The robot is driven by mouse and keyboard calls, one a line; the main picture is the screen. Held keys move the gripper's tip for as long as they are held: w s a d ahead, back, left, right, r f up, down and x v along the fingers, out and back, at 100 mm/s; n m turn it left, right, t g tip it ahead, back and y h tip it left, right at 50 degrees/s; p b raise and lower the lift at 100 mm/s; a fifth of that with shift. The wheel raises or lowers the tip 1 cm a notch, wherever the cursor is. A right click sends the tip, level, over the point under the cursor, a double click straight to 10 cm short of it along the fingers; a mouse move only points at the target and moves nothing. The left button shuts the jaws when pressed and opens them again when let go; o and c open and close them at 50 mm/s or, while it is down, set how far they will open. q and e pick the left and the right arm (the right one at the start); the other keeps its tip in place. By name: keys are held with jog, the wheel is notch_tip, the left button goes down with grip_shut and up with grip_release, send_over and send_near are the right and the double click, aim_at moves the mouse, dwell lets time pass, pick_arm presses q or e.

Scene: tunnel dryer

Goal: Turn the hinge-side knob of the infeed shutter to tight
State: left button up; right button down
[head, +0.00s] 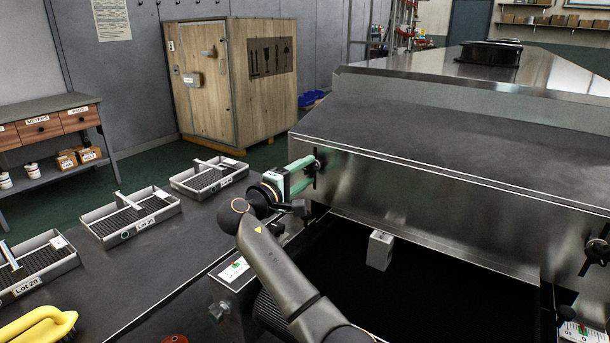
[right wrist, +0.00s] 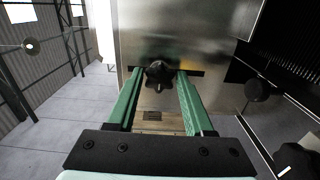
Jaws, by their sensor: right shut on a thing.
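The infeed shutter (head: 440,205) is a shiny metal panel on the front of the dryer, above a dark opening. A black knob (right wrist: 158,75) sits at its left end, over a dark slot. My right gripper (head: 312,171) reaches this knob with its green fingers and is shut on it. In the right wrist view, one finger lies on each side of the knob. In the head view, the fingers partly hide the knob. A second black knob (head: 597,251) is at the shutter's right end, with nothing on it. My left gripper is not in view.
Metal trays (head: 130,217) stand on the dark table at the left, with a yellow-handled item (head: 40,325) nearer. A small pale block (head: 380,250) shows in the dark opening below the shutter. A wooden crate (head: 225,95) and a workbench (head: 45,120) stand behind.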

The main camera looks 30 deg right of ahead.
jog(key=shift+c, duration=1.5)
grip_release()
jog(key=v, duration=1.2)
jog(key=shift+a+p, duration=0.25)
jog(key=shift+p, duration=0.1)
jog(key=shift+s, duration=0.15)
